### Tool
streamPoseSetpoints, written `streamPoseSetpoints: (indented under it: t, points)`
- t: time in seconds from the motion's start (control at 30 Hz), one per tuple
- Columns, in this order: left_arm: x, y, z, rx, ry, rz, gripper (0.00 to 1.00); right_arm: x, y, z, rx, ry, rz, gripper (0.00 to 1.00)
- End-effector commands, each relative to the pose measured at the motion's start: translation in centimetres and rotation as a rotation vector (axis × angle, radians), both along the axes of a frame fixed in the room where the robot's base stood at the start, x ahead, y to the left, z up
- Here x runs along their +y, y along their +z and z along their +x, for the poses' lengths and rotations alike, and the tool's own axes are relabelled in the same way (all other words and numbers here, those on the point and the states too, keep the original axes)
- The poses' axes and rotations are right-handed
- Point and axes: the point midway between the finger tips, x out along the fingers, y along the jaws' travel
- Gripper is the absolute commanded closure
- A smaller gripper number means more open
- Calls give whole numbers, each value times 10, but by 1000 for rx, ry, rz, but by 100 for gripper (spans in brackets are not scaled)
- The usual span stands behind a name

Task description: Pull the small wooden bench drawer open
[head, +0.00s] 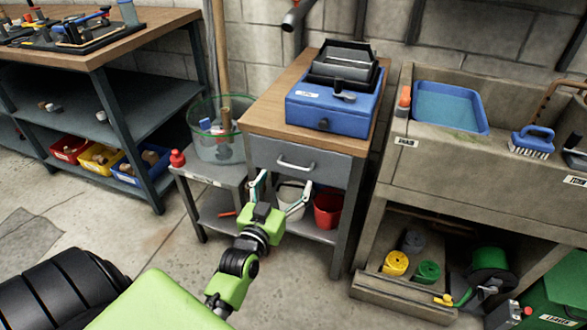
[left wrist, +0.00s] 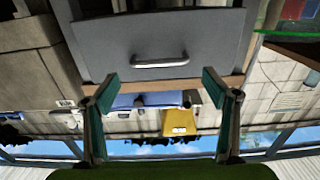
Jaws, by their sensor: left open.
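The drawer (head: 322,165) is a grey front under the small bench's wooden top (head: 262,117), and it looks shut. Its metal bar handle (head: 296,164) is level across the front. The handle (left wrist: 160,62) also shows in the left wrist view, where the scene appears upside down, on the grey drawer front (left wrist: 150,30). My left gripper (head: 283,188) is open and empty in front of the drawer, a little below the handle in the head view. In the left wrist view its fingers (left wrist: 160,88) stand wide apart, not touching the handle. My right gripper is not in view.
A blue case (head: 330,115) sits on the bench top. A white bucket (head: 290,198) and red bucket (head: 328,210) stand below the drawer. A low side table (head: 212,173) is at left, a stone sink (head: 450,165) at right. Open floor lies in front.

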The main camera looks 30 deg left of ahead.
Motion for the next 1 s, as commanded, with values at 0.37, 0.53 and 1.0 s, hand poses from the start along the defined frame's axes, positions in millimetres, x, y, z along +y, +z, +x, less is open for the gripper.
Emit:
streamPoseSetpoints:
  t: [0.37,0.53,1.0]
  points:
    - [15,-1,60,0,0,0,21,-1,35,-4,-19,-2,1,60]
    - [17,-1,68,2,0,0,21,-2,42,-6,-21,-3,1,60]
    - [17,-1,68,2,0,1,65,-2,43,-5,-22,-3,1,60]
